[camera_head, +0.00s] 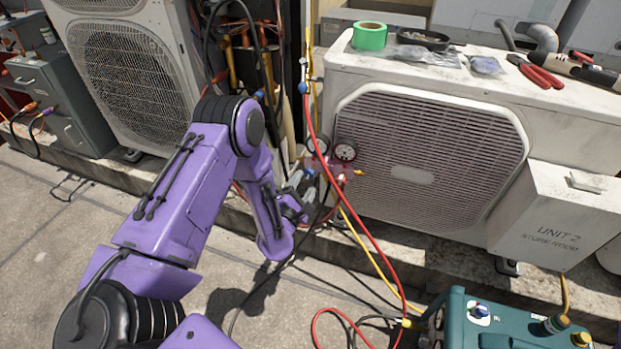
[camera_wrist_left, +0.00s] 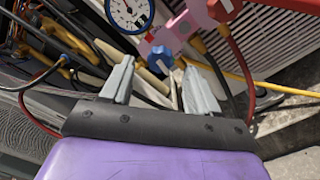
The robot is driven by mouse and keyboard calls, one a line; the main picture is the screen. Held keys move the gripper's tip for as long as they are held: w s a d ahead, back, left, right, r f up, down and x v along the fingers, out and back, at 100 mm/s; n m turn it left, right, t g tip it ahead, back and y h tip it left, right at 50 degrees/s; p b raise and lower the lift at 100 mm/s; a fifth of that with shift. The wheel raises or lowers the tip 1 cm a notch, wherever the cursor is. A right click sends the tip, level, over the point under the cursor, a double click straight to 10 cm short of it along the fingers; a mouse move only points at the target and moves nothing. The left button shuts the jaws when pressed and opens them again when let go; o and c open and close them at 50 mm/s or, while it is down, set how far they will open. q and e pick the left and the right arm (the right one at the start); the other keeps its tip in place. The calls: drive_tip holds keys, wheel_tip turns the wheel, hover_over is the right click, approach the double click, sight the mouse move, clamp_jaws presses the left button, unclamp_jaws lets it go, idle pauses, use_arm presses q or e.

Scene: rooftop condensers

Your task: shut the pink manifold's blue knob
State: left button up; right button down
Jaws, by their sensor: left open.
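The pink manifold (camera_head: 322,167) hangs in front of the condenser, with two round gauges above it. It shows larger in the left wrist view (camera_wrist_left: 192,20), where one blue-rimmed gauge (camera_wrist_left: 129,12) is partly cut off by the top edge. The blue knob (camera_wrist_left: 160,60) sits on the manifold's lower left side, just beyond and between my left fingertips in the wrist view. My left gripper (camera_head: 303,184) is close to the manifold; its two grey fingers (camera_wrist_left: 160,75) are apart and nothing is seen between them but background. My right gripper is not in view.
Red (camera_head: 335,205) and yellow hoses hang from the manifold to a teal machine (camera_head: 455,325) at lower right. The large condenser (camera_head: 430,160) stands right behind, with green tape (camera_head: 369,36) and red-handled pliers (camera_head: 540,75) on top. Pipes and cables crowd the left side.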

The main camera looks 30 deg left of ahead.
sight(309, 176)
use_arm(q)
drive_tip(key=x, duration=0.6)
drive_tip(key=shift+b, duration=0.4)
drive_tip(key=shift+f, duration=0.1)
drive_tip(key=c, duration=1)
